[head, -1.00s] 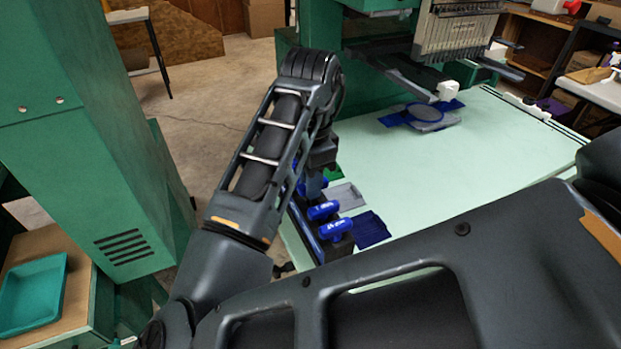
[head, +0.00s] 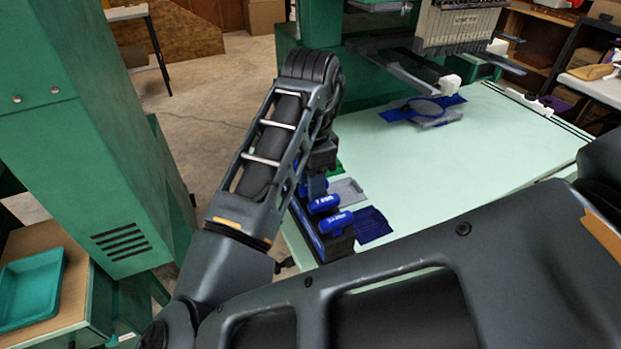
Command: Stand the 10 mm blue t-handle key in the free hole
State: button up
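A dark rack (head: 330,246) stands at the near left edge of the pale green table. Two blue t-handles show above it, a nearer one (head: 337,222) and a farther one (head: 324,204). Their printed size marks are too small to read surely. More blue shows farther back, partly covered by my arm. My gripper (head: 317,186) points down over the far part of the rack, beyond the two handles. Its fingers are mostly hidden, so I cannot tell whether they hold a key. The free hole cannot be made out.
The pale green table (head: 490,165) is mostly bare to the right. Dark blue (head: 371,225) and grey (head: 347,191) flat pieces lie beside the rack. A blue hoop (head: 426,109) lies under the machine head (head: 455,30). A green cabinet (head: 85,130) stands at left, near a teal tray (head: 32,291).

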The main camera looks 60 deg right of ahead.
jog(key=shift+o, duration=1.1)
jog(key=shift+r, duration=0.15)
notch_tip(320, 180, up, 8)
jog(key=shift+f+p, duration=0.15)
jog(key=shift+p, duration=0.45)
jog(key=shift+s, duration=0.1)
